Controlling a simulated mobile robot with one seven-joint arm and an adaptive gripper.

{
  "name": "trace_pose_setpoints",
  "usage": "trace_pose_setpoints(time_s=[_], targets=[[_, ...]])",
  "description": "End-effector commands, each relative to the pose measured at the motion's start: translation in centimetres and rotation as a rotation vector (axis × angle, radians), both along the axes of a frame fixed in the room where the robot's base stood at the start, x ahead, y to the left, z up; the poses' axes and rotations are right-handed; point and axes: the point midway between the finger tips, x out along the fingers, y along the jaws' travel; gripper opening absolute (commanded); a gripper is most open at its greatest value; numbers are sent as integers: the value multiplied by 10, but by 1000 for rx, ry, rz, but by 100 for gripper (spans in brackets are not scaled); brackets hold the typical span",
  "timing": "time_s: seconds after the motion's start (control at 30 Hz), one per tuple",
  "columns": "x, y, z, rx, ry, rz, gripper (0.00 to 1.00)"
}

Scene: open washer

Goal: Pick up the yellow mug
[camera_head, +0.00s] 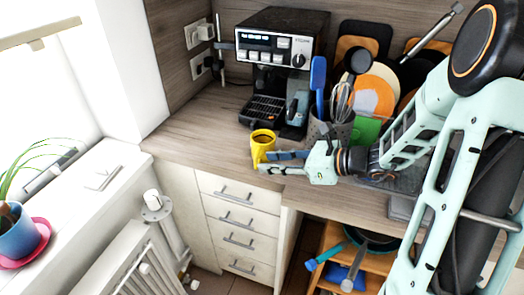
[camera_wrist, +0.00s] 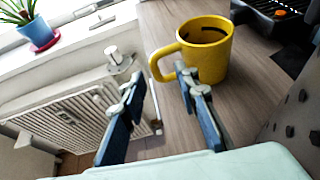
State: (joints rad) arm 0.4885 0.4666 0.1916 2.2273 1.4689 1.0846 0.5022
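The yellow mug (camera_head: 262,146) stands upright on the wooden counter, in front of the coffee machine, near the counter's front edge. In the wrist view the mug (camera_wrist: 208,52) shows large, with its handle facing left toward my fingers. My gripper (camera_head: 268,161) is at the mug's near right side in the head view. In the wrist view my gripper (camera_wrist: 159,76) has its two dark blue fingers spread apart, with the handle appearing between the tips. The right fingertip overlaps the mug's lower side; I cannot tell whether it touches. Nothing is held.
The coffee machine (camera_head: 270,60) stands behind the mug. A utensil holder (camera_head: 330,132) with a blue spatula and a whisk stands to its right. White drawers (camera_head: 238,222) are below the counter edge. Bare counter (camera_head: 205,125) lies left of the mug.

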Motion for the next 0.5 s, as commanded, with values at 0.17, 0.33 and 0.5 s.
trace_pose_setpoints(time_s=[0.17, 0.33, 0.5], targets=[[3, 20, -9, 1, 2, 5, 29], [11, 41, -18, 0, 1, 4, 29], [15, 46, -21, -1, 0, 0, 29]])
